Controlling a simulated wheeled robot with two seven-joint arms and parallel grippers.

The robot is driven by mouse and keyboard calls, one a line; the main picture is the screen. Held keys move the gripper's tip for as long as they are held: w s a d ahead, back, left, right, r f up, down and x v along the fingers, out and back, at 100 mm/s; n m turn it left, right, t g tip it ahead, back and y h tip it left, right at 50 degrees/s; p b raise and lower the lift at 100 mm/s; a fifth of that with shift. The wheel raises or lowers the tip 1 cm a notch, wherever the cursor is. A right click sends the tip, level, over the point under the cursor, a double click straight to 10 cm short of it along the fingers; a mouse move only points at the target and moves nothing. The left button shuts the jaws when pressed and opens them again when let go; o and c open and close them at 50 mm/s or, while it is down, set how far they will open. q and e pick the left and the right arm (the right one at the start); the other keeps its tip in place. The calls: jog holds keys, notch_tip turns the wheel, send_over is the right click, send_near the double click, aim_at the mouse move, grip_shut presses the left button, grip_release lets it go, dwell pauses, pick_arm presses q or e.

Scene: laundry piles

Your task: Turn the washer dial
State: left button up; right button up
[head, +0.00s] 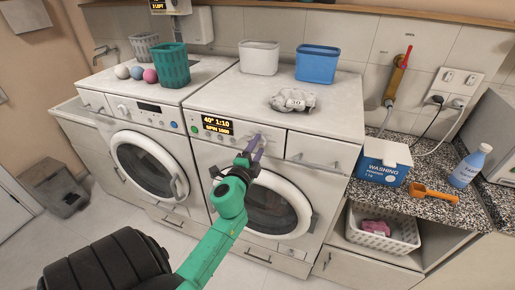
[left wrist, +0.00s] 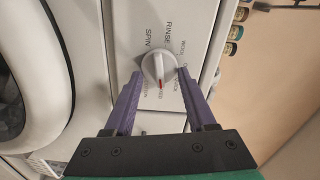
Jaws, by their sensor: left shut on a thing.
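The washer (head: 290,180) on the right has a lit display (head: 217,126) reading "40° 1:10" and "SPIN 1000". Its dial (left wrist: 159,68) is a round white knob with a raised grip and a red mark, which points toward my gripper's palm in the left wrist view. Printed words such as SPIN and RINSE ring it. My left gripper (head: 259,147) is at the washer's front panel; in the left wrist view its purple fingers (left wrist: 160,74) stand on both sides of the dial, shut on it. The dial is hidden behind the gripper in the head view. My right gripper is out of view.
A second machine (head: 150,140) stands to the left. A green basket (head: 172,66), white bin (head: 259,57), blue bin (head: 317,65) and grey egg-carton-like item (head: 294,101) sit on top. A washing-powder box (head: 384,161), orange scoop (head: 433,193) and bottle (head: 469,166) are on the right counter.

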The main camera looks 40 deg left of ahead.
pick_arm(q)
jog(key=shift+a+r, duration=0.1)
jog(key=shift+r, duration=0.2)
jog(key=o, duration=1.4)
jog(key=shift+w+a+f, duration=0.15)
jog(key=shift+f, duration=0.15)
jog(key=b+v, duration=0.5)
jog(key=v, duration=0.9)
jog(key=shift+s, duration=0.25)
